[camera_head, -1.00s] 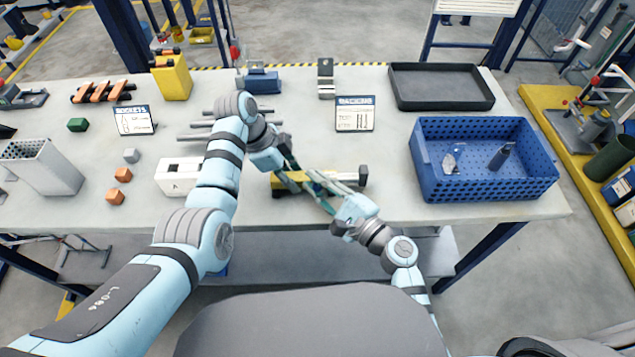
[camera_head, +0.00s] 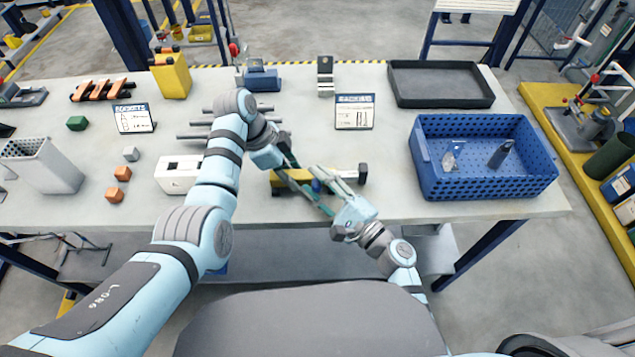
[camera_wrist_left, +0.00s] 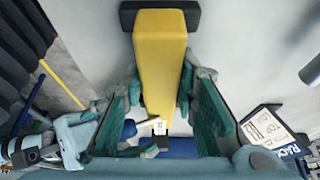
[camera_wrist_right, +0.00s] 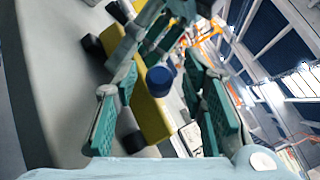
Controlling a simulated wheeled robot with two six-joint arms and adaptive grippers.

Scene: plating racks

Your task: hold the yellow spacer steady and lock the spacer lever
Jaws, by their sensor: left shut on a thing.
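The yellow spacer (camera_head: 293,179) lies on the table front with dark end caps. It fills much of the left wrist view (camera_wrist_left: 160,60) and shows slanted in the right wrist view (camera_wrist_right: 151,118). My left gripper (camera_head: 298,177) is shut on the spacer, one green-padded finger on each side in its wrist view. A blue round knob (camera_wrist_right: 160,80), which seems to belong to the spacer lever, stands out from the spacer. My right gripper (camera_head: 322,176) is open, its fingers spread either side of the knob in the right wrist view; contact cannot be told. The lever's arm is largely hidden.
A white block (camera_head: 178,175) and grey rods (camera_head: 192,136) lie left of the spacer. A RACKING card (camera_head: 354,112) stands behind it. A blue crate (camera_head: 482,188) and a black tray (camera_head: 440,101) are to the right. Bare table lies between spacer and crate.

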